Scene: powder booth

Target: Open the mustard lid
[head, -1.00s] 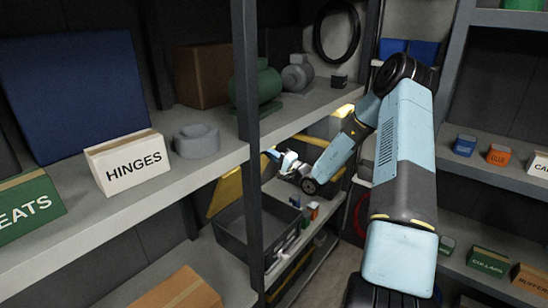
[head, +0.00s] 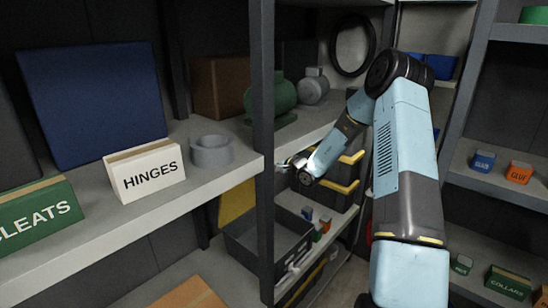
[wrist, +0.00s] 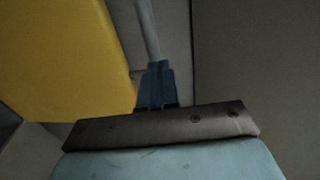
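The mustard lid (head: 237,202) is a yellow panel standing raised and tilted at the back of an open dark grey bin (head: 252,262) on the lower shelf. A shelf post hides its right part. It fills the upper left of the wrist view (wrist: 60,50). My gripper (head: 281,168) is just right of the post, above the bin and to the right of the lid's visible part. Its blue finger bases and grey fingers (wrist: 150,35) look close together with nothing visible between them. They point upward beside the lid's edge in the wrist view; contact cannot be told.
The dark upright post (head: 263,130) stands close to my gripper. The shelf above holds a white HINGES box (head: 148,175), a grey ring (head: 211,151) and a green machine (head: 272,98). Dark cases with yellow trim (head: 340,180) stand behind my wrist. Small bottles (head: 322,224) stand right of the bin.

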